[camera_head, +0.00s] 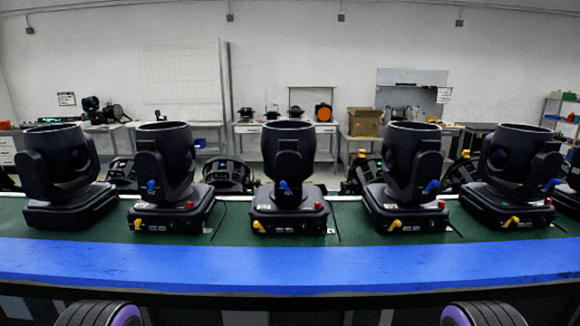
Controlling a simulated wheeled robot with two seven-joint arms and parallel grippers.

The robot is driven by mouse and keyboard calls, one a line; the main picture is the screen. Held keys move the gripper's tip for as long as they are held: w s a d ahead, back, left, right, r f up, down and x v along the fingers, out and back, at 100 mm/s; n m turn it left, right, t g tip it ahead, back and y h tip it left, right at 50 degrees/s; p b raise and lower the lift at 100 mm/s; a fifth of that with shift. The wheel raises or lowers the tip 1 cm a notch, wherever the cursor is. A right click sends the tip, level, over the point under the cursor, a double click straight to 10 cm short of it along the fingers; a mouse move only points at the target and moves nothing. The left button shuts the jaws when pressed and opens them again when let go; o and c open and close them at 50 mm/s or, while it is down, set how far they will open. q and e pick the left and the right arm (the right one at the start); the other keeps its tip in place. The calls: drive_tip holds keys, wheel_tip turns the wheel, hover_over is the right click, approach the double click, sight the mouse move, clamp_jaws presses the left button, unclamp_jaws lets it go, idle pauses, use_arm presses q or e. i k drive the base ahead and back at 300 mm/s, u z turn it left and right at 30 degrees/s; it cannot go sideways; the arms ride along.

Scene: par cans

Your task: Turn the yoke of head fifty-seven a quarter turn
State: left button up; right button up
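Several black moving-head lights stand upright in a row on a green-topped bench (235,232). They are a far left head (62,165), a left head (168,165), a middle head (288,150), a right head (410,160) and a far right head (508,165). Each has a yoke on a square base, and the yokes face different ways. Most show blue and yellow levers and a red knob. No number is readable, so I cannot tell which is head fifty-seven. Neither gripper is in view.
A blue strip (290,265) runs along the bench's front edge and is clear. More black lamps stand behind the row. Back tables hold a cardboard box (364,122) and other gear. A whiteboard (182,80) stands at the back left. Shelves (562,115) stand at the right.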

sight(288, 161)
drive_tip(key=z, duration=1.75)
drive_tip(key=i, duration=0.75)
drive_tip(key=u, duration=1.75)
